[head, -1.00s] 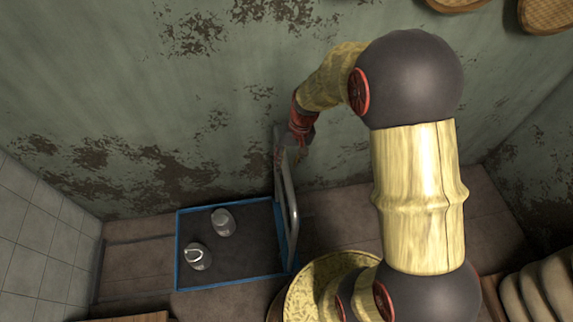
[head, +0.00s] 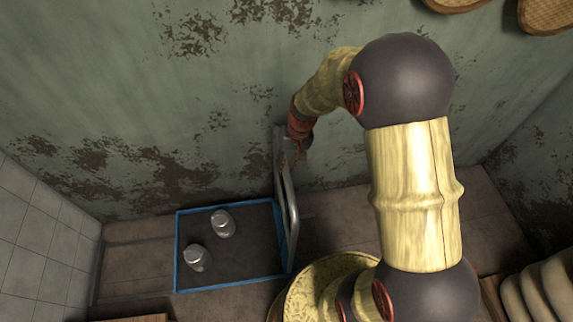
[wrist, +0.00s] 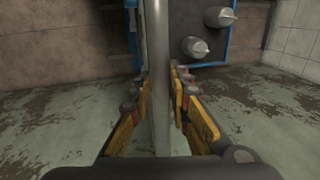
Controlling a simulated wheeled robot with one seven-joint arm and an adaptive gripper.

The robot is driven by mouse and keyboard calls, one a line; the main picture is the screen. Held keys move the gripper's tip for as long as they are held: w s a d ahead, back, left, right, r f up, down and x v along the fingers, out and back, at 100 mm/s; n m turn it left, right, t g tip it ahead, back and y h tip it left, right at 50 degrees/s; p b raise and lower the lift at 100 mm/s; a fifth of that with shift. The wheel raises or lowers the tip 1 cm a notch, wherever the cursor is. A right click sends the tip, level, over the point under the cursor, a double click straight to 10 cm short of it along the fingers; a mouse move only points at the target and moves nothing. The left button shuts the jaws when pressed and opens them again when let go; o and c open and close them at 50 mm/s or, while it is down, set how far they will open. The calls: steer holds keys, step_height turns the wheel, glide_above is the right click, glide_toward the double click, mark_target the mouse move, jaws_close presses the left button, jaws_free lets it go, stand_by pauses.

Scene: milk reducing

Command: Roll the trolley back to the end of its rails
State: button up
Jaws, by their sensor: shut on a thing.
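The trolley has a dark deck inside a blue rim (head: 177,252) and a tall grey push handle (head: 289,205) at its right end. Two metal cans stand on the deck, one farther back (head: 222,223) and one nearer (head: 196,258). My gripper (wrist: 159,92) is shut on the upright handle bar (wrist: 157,45), with one yellow-and-dark finger on each side of it. In the head view my gripper is at the top of the handle, partly hidden by my wrist. Both cans, one (wrist: 219,17) above the other (wrist: 195,47), also show in the wrist view.
A stained green wall (head: 110,110) runs close behind the trolley. A tiled wall (head: 35,235) stands to the left, with a short stretch of bare floor (head: 135,255) before it. Pale sacks (head: 545,295) lie at the lower right. Brown floor lies open right of the handle.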

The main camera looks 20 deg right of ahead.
jaws_close()
stand_by(0.3)
steer(key=shift+a, duration=0.25)
steer(key=w+a+p, duration=0.2)
steer(key=w+a, duration=0.1)
steer(key=a, duration=1.4)
steer(key=w+a+p, duration=0.2)
steer(key=w+a, duration=0.1)
steer(key=a, duration=1.4)
steer(key=w+a+p, duration=0.1)
steer(key=w+a, duration=0.3)
steer(key=a, duration=1.3)
steer(key=shift+p, duration=0.4)
steer(key=shift+w+r, duration=0.15)
steer(key=o, duration=0.7)
jaws_free()
steer(key=shift+a, duration=0.15)
steer(key=shift+c, duration=0.2)
steer(key=shift+o, duration=0.8)
